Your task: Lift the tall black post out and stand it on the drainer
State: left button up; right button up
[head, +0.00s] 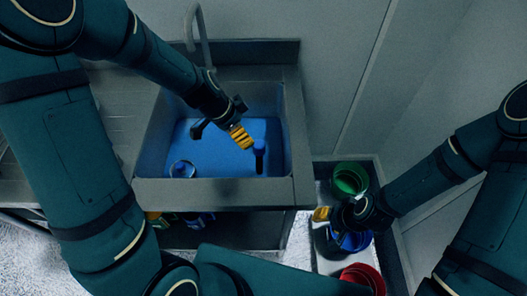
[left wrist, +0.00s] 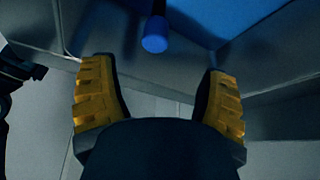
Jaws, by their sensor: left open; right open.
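The tall black post (head: 259,161) stands upright in the blue-filled sink (head: 220,192), toward its right side. Its top is blue, and in the left wrist view the post (left wrist: 155,36) shows beyond the fingertips. My left gripper (head: 241,137) is open and empty, with yellow fingers, above the sink just left of the post's top, apart from it. In the left wrist view the left gripper's fingers (left wrist: 160,95) are spread wide. My right gripper (head: 333,214) is open over the containers at the right. The ribbed drainer (head: 120,118) lies left of the sink, partly hidden by my left arm.
A round clear item with a blue top (head: 182,170) sits in the sink at the front left. A faucet (head: 197,35) rises behind the basin. Green (head: 350,178), blue (head: 352,241) and red (head: 365,278) containers stand right of the sink. Bottles (head: 190,219) sit beneath it.

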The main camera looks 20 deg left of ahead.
aim_at(261, 151)
pick_arm(q)
jog(key=shift+d+b+x, duration=0.2)
jog(key=shift+b+x, duration=1.7)
jog(key=shift+x, duration=4.9)
jog(key=shift+s, duration=0.25)
grip_shut()
